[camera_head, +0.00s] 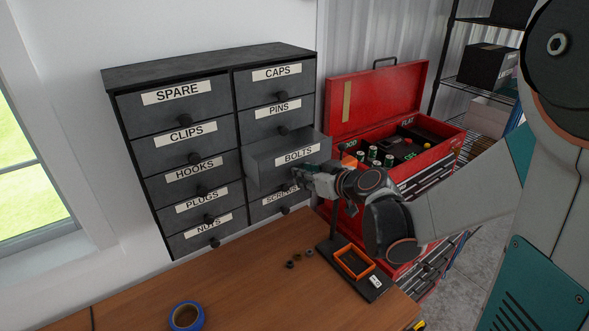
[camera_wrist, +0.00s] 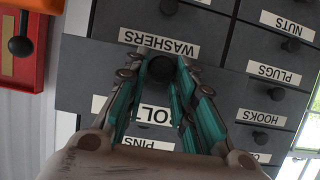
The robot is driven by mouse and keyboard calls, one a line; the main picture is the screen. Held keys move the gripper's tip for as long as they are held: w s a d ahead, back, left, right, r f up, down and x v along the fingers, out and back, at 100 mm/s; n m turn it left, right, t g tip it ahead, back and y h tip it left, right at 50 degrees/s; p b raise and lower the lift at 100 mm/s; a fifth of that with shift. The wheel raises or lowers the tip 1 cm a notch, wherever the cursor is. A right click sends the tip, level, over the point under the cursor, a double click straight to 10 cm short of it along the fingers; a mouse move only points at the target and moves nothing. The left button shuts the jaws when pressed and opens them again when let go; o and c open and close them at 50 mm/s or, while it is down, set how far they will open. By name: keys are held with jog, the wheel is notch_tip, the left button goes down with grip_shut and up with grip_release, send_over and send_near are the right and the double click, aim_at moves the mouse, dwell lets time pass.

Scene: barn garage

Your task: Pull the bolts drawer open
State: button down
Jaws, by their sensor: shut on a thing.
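The BOLTS drawer (camera_head: 263,168) is in the right column of the dark grey cabinet (camera_head: 205,69). It stands partly out, with its open top and side wall showing. My gripper (camera_head: 300,175) is at its front, below the label, and hides the knob in the head view. In the wrist view, which is upside down, the teal fingers of my gripper (camera_wrist: 165,90) are shut around the dark round knob (camera_wrist: 161,68) of this drawer. The BOLTS label (camera_wrist: 150,113) is partly hidden behind the fingers. The drawer's contents cannot be seen.
The other drawers look shut, including PINS (camera_head: 268,123) above. An open red toolbox (camera_head: 375,98) stands close on the right. On the wooden bench (camera_head: 240,265) are blue tape (camera_head: 187,316), small dark parts (camera_head: 296,258) and a black stand with an orange frame (camera_head: 355,263).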

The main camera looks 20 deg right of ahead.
jog(key=shift+s+d, duration=0.2)
jog(key=shift+s, duration=0.45)
jog(key=shift+s+d, duration=0.2)
jog(key=shift+s, duration=0.4)
jog(key=c, duration=1.4)
grip_release()
jog(key=shift+c, duration=0.2)
jog(key=shift+w, duration=0.15)
